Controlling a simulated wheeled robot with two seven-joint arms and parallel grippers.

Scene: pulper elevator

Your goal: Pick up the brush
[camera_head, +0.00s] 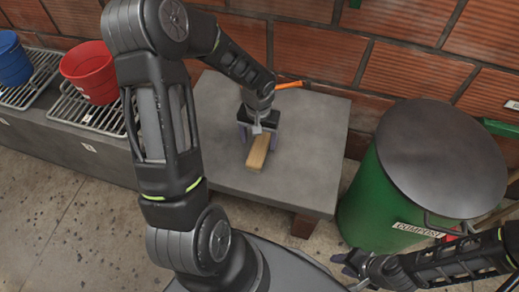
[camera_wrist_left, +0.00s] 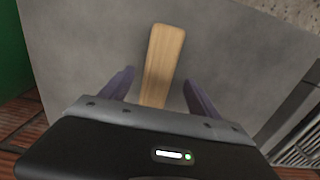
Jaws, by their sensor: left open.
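The brush shows as a pale wooden block (camera_head: 257,153) lying on the grey table, and in the left wrist view it is a long wooden piece (camera_wrist_left: 164,58). No bristles are visible. My left gripper (camera_head: 261,140) is over the brush's far end, pointing down. In the left wrist view the left gripper (camera_wrist_left: 159,90) is open, with one purple finger on each side of the wood and a gap on both sides. The near end of the wood in that view is hidden behind the gripper body. My right gripper (camera_head: 362,268) is low at the right, away from the table, small and dark.
The grey table (camera_head: 315,150) is mostly bare around the brush. An orange stick (camera_head: 289,85) shows behind my left gripper. A green compost bin (camera_head: 385,195) stands right of the table. A red bucket (camera_head: 88,70) and blue bucket (camera_head: 12,60) sit on racks at left.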

